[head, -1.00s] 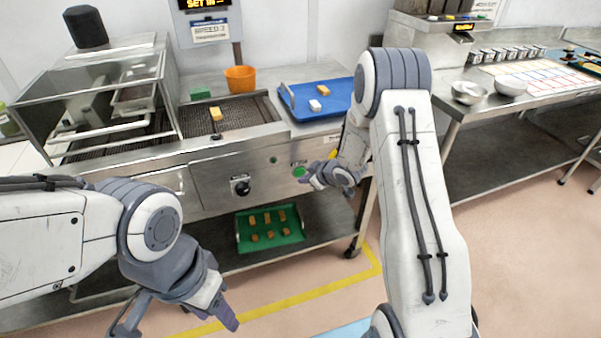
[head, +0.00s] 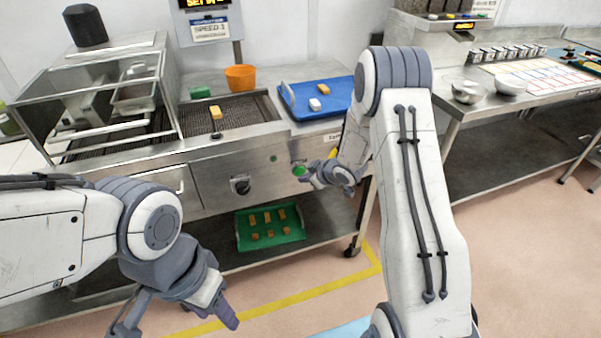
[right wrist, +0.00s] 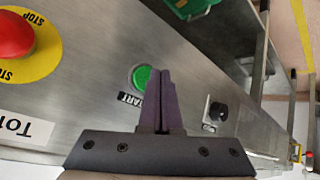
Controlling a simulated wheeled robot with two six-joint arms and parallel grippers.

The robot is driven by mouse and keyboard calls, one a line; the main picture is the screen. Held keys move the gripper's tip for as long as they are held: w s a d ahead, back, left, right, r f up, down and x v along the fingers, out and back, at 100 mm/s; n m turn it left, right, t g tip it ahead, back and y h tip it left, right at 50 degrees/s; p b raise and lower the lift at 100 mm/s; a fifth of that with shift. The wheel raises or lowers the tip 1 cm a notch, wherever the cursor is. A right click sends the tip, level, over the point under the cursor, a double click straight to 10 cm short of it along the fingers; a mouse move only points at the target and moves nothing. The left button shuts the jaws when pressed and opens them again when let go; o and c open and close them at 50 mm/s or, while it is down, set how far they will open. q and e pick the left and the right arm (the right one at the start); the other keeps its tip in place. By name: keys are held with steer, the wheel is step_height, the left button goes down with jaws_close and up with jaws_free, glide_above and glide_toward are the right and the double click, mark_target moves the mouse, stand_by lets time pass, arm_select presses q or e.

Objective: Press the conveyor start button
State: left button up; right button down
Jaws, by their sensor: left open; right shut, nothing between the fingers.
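The green start button (head: 298,170) is on the steel front panel of the conveyor. It also shows in the right wrist view (right wrist: 140,77), with a START label beside it. My right gripper (head: 310,181) is shut and empty, its fingertips close to the button at the lower right in the head view. In the right wrist view its closed fingers (right wrist: 160,74) cover the button's right edge. I cannot tell whether they touch it. My left gripper (head: 175,326) is open and empty at the lower left, away from the panel.
A red stop button (right wrist: 14,37) on a yellow disc and a black knob (right wrist: 217,111) flank the start button. A yellow block (head: 216,113) lies on the conveyor belt. A blue tray (head: 328,100) stands on top, and a green tray (head: 268,239) lies on the shelf below.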

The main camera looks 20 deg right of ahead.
steer(key=shift+w, duration=0.1)
stand_by(0.8)
steer(key=shift+w+p, duration=0.3)
steer(key=shift+p, duration=0.05)
